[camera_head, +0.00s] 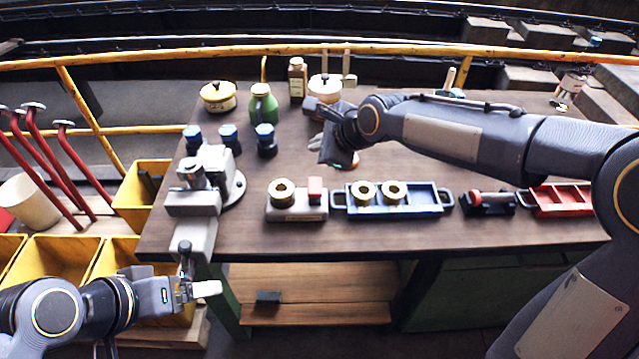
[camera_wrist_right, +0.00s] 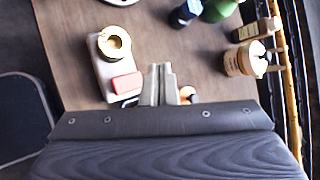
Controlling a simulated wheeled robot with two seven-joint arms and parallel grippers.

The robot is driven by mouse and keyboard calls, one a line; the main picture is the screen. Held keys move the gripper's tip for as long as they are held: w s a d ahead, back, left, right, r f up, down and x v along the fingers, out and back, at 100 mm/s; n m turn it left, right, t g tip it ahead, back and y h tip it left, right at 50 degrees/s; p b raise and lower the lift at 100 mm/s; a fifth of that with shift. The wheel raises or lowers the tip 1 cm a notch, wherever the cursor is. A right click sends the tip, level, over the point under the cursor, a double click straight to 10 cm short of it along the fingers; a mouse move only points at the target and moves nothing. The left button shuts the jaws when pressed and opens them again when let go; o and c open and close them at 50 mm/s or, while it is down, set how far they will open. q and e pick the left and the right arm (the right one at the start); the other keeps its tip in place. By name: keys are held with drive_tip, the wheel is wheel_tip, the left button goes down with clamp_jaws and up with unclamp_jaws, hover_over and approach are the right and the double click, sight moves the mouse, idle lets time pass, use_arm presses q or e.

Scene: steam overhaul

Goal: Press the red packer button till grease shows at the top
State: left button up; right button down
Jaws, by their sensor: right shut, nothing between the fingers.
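The grease packer (camera_head: 297,213) is a pale grey block on the bench, with a brass ring (camera_head: 282,191) on its left and the red button (camera_head: 315,189) on its right. It also shows in the right wrist view, with the red button (camera_wrist_right: 126,83) close to my fingers. My right gripper (camera_wrist_right: 160,84) is shut and empty, to the right of the button and apart from it in that view. In the head view the right gripper (camera_head: 335,157) is behind and right of the packer. My left gripper (camera_head: 205,288) is low in front of the bench, pale at its tip; its jaw state is unclear.
A blue tray (camera_head: 421,199) with two brass rings stands right of the packer, then a red tray (camera_head: 561,200). A grey vise (camera_head: 193,203) is to the left. Blue-capped jars, a green bottle (camera_head: 263,104) and tins stand behind. An orange item (camera_wrist_right: 187,92) is partly hidden beside my right fingers.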

drive_tip(key=shift+f, duration=0.15)
drive_tip(key=b, duration=0.7)
hover_over(315, 185)
drive_tip(key=f, duration=0.7)
drive_tip(key=shift+s+d+f, duration=0.4)
drive_tip(key=shift+f, duration=0.4)
idle(0.5)
drive_tip(key=shift+f+b, duration=0.3)
drive_tip(key=shift+f, duration=0.1)
drive_tip(key=shift+f+b, duration=0.8)
drive_tip(key=shift+f, duration=0.35)
idle(0.8)
drive_tip(key=shift+r, duration=0.15)
drive_tip(key=shift+r+p, duration=1.25)
drive_tip(key=shift+r, duration=0.15)
